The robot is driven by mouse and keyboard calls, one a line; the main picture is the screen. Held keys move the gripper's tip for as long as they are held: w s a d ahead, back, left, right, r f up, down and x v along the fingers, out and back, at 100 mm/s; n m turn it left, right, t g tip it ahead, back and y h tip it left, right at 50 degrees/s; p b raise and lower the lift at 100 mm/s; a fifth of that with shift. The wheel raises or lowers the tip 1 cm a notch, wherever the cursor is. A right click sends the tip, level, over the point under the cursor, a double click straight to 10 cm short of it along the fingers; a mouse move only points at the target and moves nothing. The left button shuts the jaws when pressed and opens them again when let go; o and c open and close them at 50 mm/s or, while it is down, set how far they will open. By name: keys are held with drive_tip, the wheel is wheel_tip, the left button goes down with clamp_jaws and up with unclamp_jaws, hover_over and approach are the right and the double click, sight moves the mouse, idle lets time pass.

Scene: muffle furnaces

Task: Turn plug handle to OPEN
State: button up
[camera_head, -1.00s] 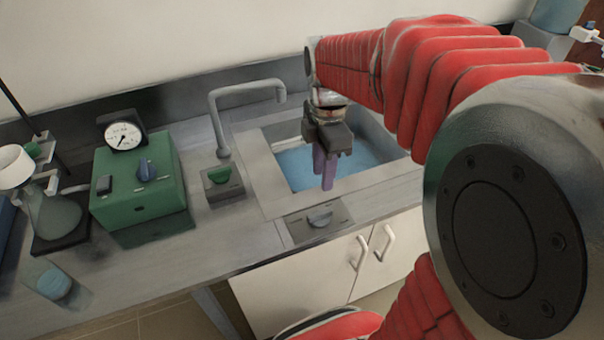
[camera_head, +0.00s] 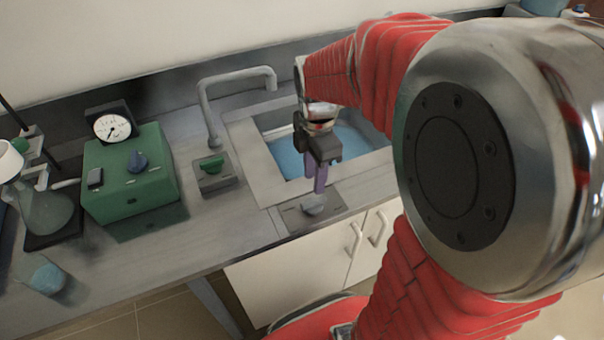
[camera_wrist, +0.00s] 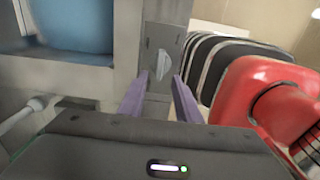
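The plug handle (camera_head: 313,204) is a small light grey knob on a grey plate (camera_head: 332,201) in the counter, in front of the sink. It also shows in the wrist view (camera_wrist: 162,64), just beyond my fingertips and roughly in line with the gap between them. The plate's markings are too small to read. My gripper (camera_head: 315,188) has two purple fingers and points down above the handle, close to it. In the wrist view my gripper (camera_wrist: 160,82) is open, with its fingers apart and nothing between them. I cannot tell whether it touches the handle.
The sink (camera_head: 280,157) with blue water lies behind the plate, under a grey faucet (camera_head: 205,105). A green-knobbed plate (camera_head: 213,175) and a green box (camera_head: 130,180) with a gauge (camera_head: 112,127) stand to the left. White cabinet doors (camera_head: 300,270) are below the counter edge.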

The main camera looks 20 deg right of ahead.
sight(313, 200)
wheel_tip(313, 200, down, 8)
drive_tip(key=shift+f, duration=0.1)
idle(0.4)
clamp_jaws()
idle(0.3)
